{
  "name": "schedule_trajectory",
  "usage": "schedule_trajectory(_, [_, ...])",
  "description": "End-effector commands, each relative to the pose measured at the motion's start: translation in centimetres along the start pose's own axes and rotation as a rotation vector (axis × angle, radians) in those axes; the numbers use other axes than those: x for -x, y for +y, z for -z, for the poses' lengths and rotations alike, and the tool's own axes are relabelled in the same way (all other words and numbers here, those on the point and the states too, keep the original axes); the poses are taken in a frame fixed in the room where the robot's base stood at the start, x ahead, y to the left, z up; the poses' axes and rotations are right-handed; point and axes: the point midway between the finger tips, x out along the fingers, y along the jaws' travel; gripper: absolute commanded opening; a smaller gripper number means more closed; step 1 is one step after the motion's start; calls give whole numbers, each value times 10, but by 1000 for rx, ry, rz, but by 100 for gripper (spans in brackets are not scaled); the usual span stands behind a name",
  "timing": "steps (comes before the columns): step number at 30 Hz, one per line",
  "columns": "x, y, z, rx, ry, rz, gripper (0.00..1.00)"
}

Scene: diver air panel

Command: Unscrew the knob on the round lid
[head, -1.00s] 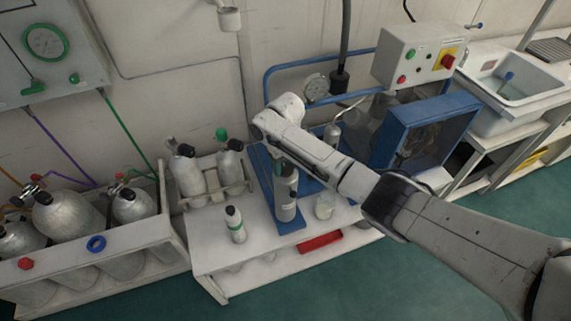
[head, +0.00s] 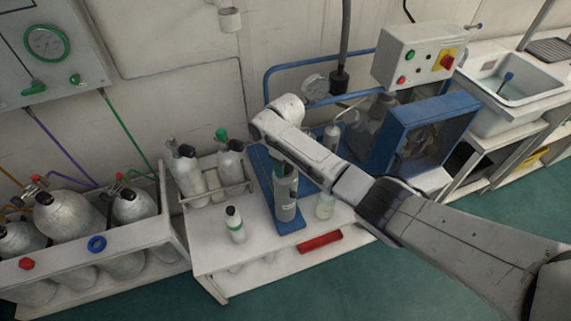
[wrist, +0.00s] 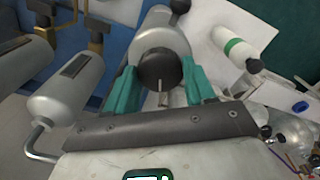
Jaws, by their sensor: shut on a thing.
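A grey metal cylinder (head: 286,196) stands upright on a blue base strip on the white bench. Its top end carries a dark round lid with a knob, seen as a black round piece (wrist: 160,68) in the wrist view, with a thin pale pin in front of it. My gripper (wrist: 158,80) has its two teal fingers on either side of this black piece and is shut on it. In the head view my gripper (head: 283,166) is over the cylinder's top, mostly hidden by my wrist. The exact finger contact is hard to see.
A small white bottle with a green band (head: 235,225) stands left of the cylinder. Racked cylinders (head: 189,175) stand behind left. A clear jar (head: 325,206) and a blue box frame (head: 430,130) are on the right. A red tray (head: 320,242) lies on the shelf below.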

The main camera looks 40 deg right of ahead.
Motion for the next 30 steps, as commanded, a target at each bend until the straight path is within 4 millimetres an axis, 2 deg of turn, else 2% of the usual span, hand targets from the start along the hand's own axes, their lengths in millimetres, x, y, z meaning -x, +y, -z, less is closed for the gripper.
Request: schedule_trajectory(30, [0,1,0,965,-1,1,24])
